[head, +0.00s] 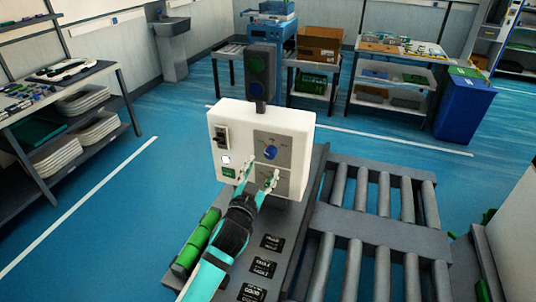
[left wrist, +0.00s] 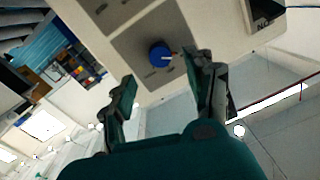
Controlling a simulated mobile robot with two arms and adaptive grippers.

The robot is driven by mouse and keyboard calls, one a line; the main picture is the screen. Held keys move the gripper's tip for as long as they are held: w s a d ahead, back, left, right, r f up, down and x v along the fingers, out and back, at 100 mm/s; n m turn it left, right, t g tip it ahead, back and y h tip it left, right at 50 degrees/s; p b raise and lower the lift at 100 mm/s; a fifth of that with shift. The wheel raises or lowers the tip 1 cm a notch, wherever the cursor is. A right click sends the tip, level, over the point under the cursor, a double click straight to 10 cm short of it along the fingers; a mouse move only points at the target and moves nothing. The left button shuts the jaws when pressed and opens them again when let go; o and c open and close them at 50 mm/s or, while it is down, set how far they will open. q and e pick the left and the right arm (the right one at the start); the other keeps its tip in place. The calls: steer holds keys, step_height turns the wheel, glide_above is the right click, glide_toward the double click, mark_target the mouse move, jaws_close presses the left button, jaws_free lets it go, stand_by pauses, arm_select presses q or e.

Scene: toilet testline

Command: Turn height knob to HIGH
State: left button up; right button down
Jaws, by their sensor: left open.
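The white control box (head: 226,119) stands beside the roller conveyor. A blue knob (head: 270,153) sits on its upper grey panel; the small labels around it are too blurred to read. My left gripper (head: 257,180) is open in front of the box's lower panel, just below that knob, and its fingers partly cover the panel. In the left wrist view a blue knob (left wrist: 160,54) with a white pointer shows beyond and between the open fingertips (left wrist: 160,72), apparently untouched. I cannot tell which knob is the height knob. My right gripper is out of view.
A dark signal unit (head: 258,73) stands on top of the box. A black switch (head: 222,136) and green button (head: 228,172) are on its left side. The roller conveyor (head: 375,230) lies to the right. A green cylinder (head: 197,240) lies near my left forearm.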

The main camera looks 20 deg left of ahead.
mark_target(270, 155)
arm_select(q)
steer(key=w, duration=0.6)
steer(key=shift+w+p, duration=0.1)
steer(key=shift+p, duration=0.3)
steer(key=shift+c, duration=0.2)
jaws_close()
